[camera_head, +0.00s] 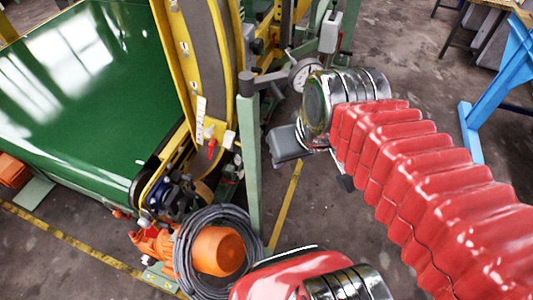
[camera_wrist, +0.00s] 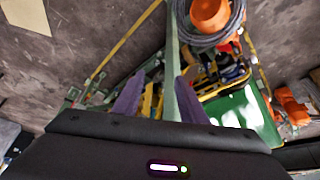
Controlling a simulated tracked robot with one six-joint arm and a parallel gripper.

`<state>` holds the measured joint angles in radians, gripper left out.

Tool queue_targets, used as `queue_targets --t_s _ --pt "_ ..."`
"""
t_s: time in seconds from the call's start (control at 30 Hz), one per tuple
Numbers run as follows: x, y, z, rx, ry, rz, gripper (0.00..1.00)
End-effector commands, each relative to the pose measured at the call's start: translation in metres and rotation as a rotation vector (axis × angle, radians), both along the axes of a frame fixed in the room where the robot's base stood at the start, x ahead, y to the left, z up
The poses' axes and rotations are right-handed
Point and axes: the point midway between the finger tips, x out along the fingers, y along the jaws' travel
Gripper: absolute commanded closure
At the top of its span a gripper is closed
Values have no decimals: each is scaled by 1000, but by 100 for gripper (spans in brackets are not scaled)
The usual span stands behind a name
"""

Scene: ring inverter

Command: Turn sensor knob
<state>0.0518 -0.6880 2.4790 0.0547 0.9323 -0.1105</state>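A round dial (camera_head: 303,75) with a pale face, possibly part of the sensor, sits beside the yellow ring machine in the head view. A grey bar on top of a green post (camera_head: 253,165) reaches toward it. I cannot single out the knob with certainty. My gripper (camera_wrist: 159,90) shows two purple fingers standing apart in the wrist view, with nothing seen held. The green post (camera_wrist: 173,50) also shows there, running down behind the space between the fingers.
The yellow ring frame (camera_head: 218,70) rises left of the post. A large green surface (camera_head: 80,75) fills the left. An orange motor (camera_head: 218,250) with coiled grey cable (camera_head: 187,268) lies below. A blue stand (camera_head: 485,100) is at the right, with open floor around it.

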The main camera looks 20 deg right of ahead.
Motion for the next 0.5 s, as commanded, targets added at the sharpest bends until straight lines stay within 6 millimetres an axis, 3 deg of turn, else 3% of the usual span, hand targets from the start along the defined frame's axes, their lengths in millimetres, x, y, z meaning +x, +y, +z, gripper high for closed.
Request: queue_targets --t_s 0.5 --pt "15 -4 -54 169 325 192 62"
